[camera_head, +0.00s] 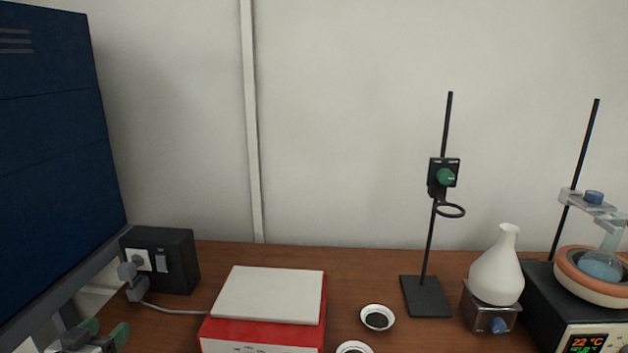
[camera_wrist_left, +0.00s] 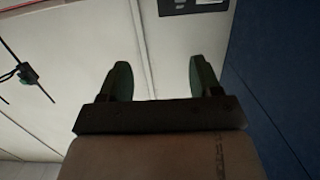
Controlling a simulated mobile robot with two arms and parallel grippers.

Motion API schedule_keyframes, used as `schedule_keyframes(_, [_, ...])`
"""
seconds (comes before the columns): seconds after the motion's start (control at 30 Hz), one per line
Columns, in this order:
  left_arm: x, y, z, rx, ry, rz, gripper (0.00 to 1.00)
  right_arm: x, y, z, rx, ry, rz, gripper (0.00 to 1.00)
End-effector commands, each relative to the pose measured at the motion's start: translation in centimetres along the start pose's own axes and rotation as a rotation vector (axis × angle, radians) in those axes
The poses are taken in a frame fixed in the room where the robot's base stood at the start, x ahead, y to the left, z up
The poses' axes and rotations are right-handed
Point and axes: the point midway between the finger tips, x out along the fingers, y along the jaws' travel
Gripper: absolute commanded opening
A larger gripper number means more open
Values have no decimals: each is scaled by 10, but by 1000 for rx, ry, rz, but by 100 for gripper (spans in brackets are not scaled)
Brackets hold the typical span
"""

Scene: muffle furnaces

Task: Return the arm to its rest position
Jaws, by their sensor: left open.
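My left gripper (camera_head: 103,336) is at the lower left corner of the head view, below the blue cabinet. Only its green-tipped fingers and part of its body show there. In the left wrist view its two dark green fingers (camera_wrist_left: 161,82) stand wide apart with nothing between them. The gripper is open and empty, and it touches nothing that I can see. My right gripper is in neither view.
A blue furnace cabinet (camera_head: 50,150) stands at the left. The wooden table holds a black socket box (camera_head: 178,262), a red device with a white plate (camera_head: 268,295), small dishes (camera_head: 377,317), a ring stand (camera_head: 427,297), a white flask (camera_head: 497,270) and a heater (camera_head: 585,342).

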Motion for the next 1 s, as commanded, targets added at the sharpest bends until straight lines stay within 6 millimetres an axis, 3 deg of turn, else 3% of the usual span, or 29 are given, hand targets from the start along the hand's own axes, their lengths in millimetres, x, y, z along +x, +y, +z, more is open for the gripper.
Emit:
schedule_keyframes(0.17, [-14,34,40,10,-122,5,64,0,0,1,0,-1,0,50])
schedule_keyframes(0.33, [-40,77,87,29,-287,11,64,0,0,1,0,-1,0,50])
schedule_keyframes(0.53, [-111,148,148,62,-588,26,64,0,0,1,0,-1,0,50])
schedule_keyframes(0.7, [-167,183,169,82,-789,35,64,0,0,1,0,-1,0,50])
schedule_keyframes(1.0, [-240,216,176,80,-1034,52,64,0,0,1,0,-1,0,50])
